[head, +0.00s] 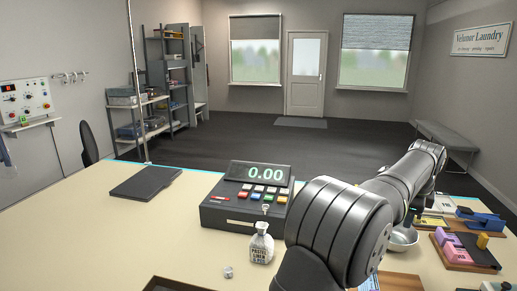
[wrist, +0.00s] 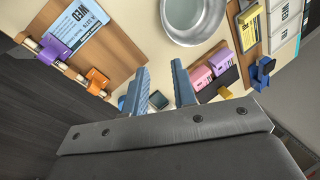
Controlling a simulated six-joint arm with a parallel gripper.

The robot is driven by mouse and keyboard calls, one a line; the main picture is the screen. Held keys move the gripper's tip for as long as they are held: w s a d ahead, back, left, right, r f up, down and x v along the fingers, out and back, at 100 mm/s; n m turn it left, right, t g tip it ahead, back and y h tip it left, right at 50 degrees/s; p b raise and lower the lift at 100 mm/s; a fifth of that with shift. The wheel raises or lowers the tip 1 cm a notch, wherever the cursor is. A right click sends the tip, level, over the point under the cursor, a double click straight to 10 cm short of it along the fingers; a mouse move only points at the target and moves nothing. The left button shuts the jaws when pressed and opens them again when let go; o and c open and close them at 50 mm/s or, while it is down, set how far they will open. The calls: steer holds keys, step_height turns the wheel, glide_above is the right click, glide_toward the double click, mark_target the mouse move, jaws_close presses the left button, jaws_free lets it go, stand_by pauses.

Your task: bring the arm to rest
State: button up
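My arm (head: 345,225) reaches from the bottom of the head view over the right part of the counter, then bends down. Its end is mostly hidden behind its own links there. In the wrist view my gripper (wrist: 157,76) shows two blue-grey fingers standing apart, with nothing held between them. A small dark square item (wrist: 158,100) shows through the gap, apparently on the counter below. A metal bowl (wrist: 188,38) lies beyond the fingertips; it is partly visible under the arm in the head view (head: 402,240).
The cream counter (head: 110,215) holds a register (head: 243,214), a dark flat pad (head: 146,182) and a white labelled bottle (head: 261,245). Pink blocks (wrist: 220,63), an orange clip (wrist: 97,79) and a purple clip (wrist: 53,47) lie near my gripper. The counter's left part is mostly clear.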

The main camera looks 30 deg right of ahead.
steer(key=w+a+n+t+y, duration=0.1)
steer(key=w+a+n, duration=0.5)
steer(key=w+a, duration=0.6)
steer(key=w+a+n+t+y, duration=0.1)
steer(key=w+a+n+y, duration=0.1)
steer(key=w+a+n, duration=0.5)
steer(key=shift+w+a+f+n, duration=0.25)
steer(key=shift+w+a, duration=2.35)
steer(key=shift+w, duration=4.05)
steer(key=s+d+m+h, duration=0.1)
steer(key=s+d+m, duration=0.6)
steer(key=s+d, duration=0.7)
steer(key=shift+s+d+g+h, duration=0.3)
steer(key=shift+s+d+h, duration=0.1)
steer(key=shift+d, duration=0.05)
steer(key=shift+r, duration=0.1)
